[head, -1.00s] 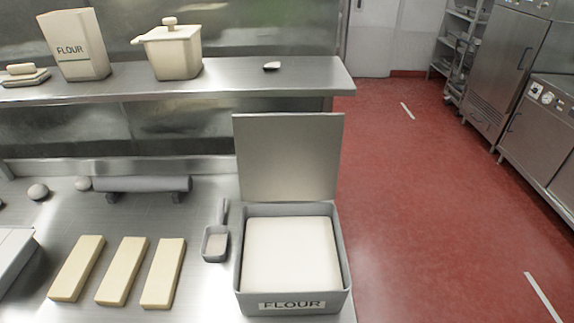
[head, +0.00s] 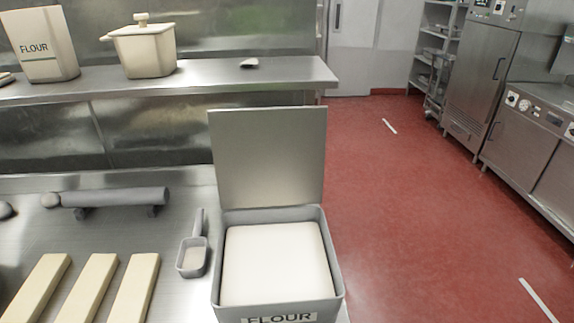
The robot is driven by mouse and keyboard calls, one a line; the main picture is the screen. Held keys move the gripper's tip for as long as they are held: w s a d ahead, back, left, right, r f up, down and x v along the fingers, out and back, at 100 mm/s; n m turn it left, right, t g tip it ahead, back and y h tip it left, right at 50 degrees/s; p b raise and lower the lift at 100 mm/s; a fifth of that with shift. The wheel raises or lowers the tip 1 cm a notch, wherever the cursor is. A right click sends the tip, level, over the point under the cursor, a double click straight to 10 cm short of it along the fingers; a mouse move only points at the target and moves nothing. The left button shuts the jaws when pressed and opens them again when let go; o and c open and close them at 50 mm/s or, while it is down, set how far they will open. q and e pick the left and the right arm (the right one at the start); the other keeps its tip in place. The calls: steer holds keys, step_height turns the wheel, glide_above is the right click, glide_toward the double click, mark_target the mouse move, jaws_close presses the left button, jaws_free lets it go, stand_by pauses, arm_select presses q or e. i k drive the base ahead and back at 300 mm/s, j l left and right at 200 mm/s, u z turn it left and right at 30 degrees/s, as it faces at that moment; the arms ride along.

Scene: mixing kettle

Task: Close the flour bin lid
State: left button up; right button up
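The flour bin (head: 333,258) is a grey square box with a FLOUR label on its front. It stands at the right end of the steel counter and is filled with white flour (head: 275,262). Its lid (head: 268,158) is a flat grey panel that stands upright at the bin's back edge, so the bin is open. The bottom of the bin's front is cut off by the lower picture edge. Neither of my grippers shows in the head view.
A grey scoop (head: 194,252) lies just left of the bin. Pale dough bars (head: 88,290) and a rolling pin (head: 115,197) are further left. A shelf (head: 200,82) above holds a FLOUR container (head: 40,45) and a lidded pot (head: 143,50). Red floor (head: 420,220) is clear at right.

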mark_target(263, 157)
steer(key=l+z, duration=0.55)
steer(key=z, duration=0.25)
steer(key=l+z, duration=0.35)
steer(key=i+l, duration=0.95)
steer(key=i+u, duration=0.8)
steer(key=i+l+u, duration=0.15)
steer(key=i+u, duration=0.5)
steer(key=u, duration=0.3)
steer(key=i+u, duration=0.25)
steer(key=u, duration=0.2)
steer(key=i+l+u, duration=0.1)
steer(key=u, duration=0.4)
steer(key=i+l+u, duration=0.25)
steer(key=u, duration=0.2)
steer(key=i+l+u, duration=0.15)
steer(key=u, duration=0.35)
steer(key=i+l+u, duration=0.2)
steer(key=u, duration=0.2)
steer(key=i+l+u, duration=0.15)
steer(key=l+u, duration=0.15)
steer(key=u, duration=0.15)
steer(key=i+l+u, duration=0.1)
steer(key=l+u, duration=0.3)
steer(key=j, duration=0.1)
